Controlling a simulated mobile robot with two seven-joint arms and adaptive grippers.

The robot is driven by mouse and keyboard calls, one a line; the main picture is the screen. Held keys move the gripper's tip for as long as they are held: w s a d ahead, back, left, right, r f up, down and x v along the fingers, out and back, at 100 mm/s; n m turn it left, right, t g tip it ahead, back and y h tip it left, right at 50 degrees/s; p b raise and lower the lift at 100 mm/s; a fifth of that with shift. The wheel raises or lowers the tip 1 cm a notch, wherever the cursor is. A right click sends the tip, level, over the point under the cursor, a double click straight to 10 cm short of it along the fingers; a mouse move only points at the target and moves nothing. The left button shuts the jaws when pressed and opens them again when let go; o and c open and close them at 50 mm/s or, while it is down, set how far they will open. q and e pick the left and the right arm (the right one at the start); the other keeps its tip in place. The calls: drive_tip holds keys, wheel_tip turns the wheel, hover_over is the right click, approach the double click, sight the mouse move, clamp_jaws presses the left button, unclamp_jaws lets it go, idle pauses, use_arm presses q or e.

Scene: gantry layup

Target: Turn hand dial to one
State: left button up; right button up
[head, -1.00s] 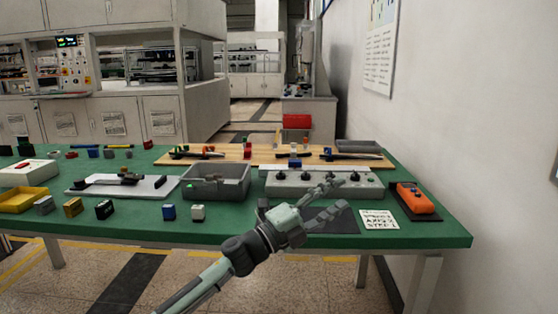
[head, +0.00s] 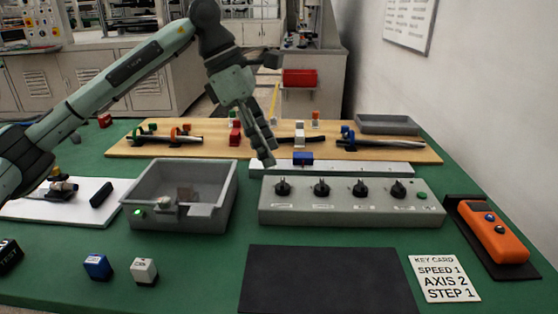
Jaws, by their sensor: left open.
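A grey control box (head: 350,214) stands on the green table right of centre. It has a row of several black dials on top, the leftmost dial (head: 283,188) nearest my left gripper. The labels under the dials are too small to read, so I cannot tell which one is the hand dial or its setting. A key card (head: 444,278) at the front right reads SPEED 1, AXIS 2, STEP 1. My left gripper (head: 266,150) is open and empty, pointing down above and behind the box's left end, apart from the dials. My right gripper is not in view.
A grey bin (head: 139,194) stands left of the box. An orange pendant (head: 492,232) lies on a dark holder at right. A black mat (head: 328,281) lies in front. A wooden board (head: 205,151) with parts is behind. Blue (head: 97,266) and white (head: 144,270) blocks sit front left.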

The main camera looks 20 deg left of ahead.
sight(282, 181)
use_arm(q)
drive_tip(key=x, duration=0.6)
drive_tip(key=shift+a+f+p, duration=0.2)
drive_tip(key=shift+p, duration=0.15)
drive_tip(key=shift+d+f, duration=0.15)
drive_tip(key=shift+f, duration=0.4)
drive_tip(key=shift+c, duration=1.2)
clamp_jaws()
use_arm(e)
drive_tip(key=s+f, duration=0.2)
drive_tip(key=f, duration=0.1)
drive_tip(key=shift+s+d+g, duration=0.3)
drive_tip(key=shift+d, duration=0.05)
